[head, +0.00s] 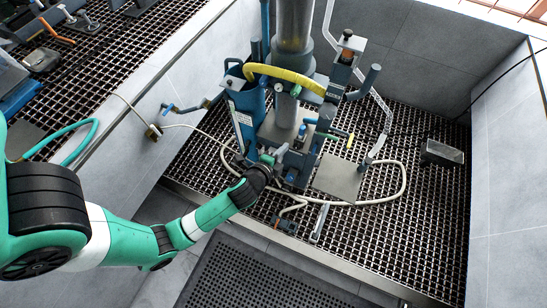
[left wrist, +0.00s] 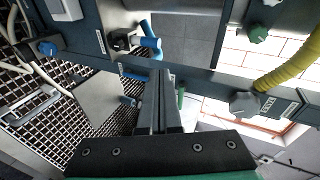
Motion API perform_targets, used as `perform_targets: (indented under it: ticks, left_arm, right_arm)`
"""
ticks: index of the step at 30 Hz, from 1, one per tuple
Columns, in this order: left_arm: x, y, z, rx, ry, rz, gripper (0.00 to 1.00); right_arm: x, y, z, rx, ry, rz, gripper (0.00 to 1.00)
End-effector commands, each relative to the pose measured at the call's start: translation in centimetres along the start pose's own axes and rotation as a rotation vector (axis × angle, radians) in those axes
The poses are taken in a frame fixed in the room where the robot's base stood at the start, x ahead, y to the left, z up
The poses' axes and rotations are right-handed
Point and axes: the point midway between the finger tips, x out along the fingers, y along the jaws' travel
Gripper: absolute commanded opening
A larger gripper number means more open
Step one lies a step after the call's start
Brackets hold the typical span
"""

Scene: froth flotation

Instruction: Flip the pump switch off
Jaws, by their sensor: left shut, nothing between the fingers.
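A flotation machine (head: 282,125) with a steel column and blue frame stands on the grate in the head view. My left gripper (head: 281,152) is at its lower front. In the left wrist view the left gripper (left wrist: 160,88) has its two fingers together, with nothing held. Its tips point at the blue frame, close to a black fitting with a blue handle (left wrist: 148,42). A grey knob (left wrist: 244,103) is to the right of the fingers there. I cannot tell which part is the pump switch, or whether the fingers touch anything. The right gripper is not in view.
A yellow hose (head: 285,76) wraps the machine's upper front. A pale hose (head: 392,190) loops over the grate around its base. A dark box (head: 442,153) sits at the right. Grey tiled walls enclose the bay, and a black mat (head: 235,275) lies in front.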

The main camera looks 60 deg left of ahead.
Motion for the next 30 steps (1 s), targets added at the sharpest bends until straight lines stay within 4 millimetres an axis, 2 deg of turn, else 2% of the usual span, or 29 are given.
perform_targets:
  ticks: [1, 3, 6, 7, 10, 16, 20, 23, 30]
  left_arm:
    - [1.4, 8.1, 2.8, 0.026, -0.038, 0.061, 0.0]
    - [1.4, 14.1, 5.4, 0.046, -0.075, 0.126, 0.0]
    - [1.1, 19.5, 7.8, 0.058, -0.109, 0.182, 0.0]
    - [1.0, 20.5, 8.3, 0.059, -0.115, 0.191, 0.0]
    - [1.0, 21.9, 9.0, 0.058, -0.127, 0.203, 0.0]
    - [1.1, 21.5, 9.0, 0.054, -0.129, 0.201, 0.0]
    - [2.1, 21.8, 9.1, 0.051, -0.129, 0.201, 0.0]
    - [3.7, 22.2, 9.4, 0.051, -0.13, 0.199, 0.0]
    - [8.9, 23.4, 10.1, 0.051, -0.13, 0.197, 0.0]
  right_arm:
    - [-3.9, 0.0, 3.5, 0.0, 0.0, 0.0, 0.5]
    - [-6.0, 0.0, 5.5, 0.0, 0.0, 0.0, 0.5]
    - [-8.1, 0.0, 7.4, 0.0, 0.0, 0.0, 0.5]
    - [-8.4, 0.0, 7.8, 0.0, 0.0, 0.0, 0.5]
    - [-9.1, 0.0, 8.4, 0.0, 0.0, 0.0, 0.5]
    - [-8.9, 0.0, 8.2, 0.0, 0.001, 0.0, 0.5]
    - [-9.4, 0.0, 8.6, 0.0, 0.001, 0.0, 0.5]
    - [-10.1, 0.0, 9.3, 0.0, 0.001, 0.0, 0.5]
    - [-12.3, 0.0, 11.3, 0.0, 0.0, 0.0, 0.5]
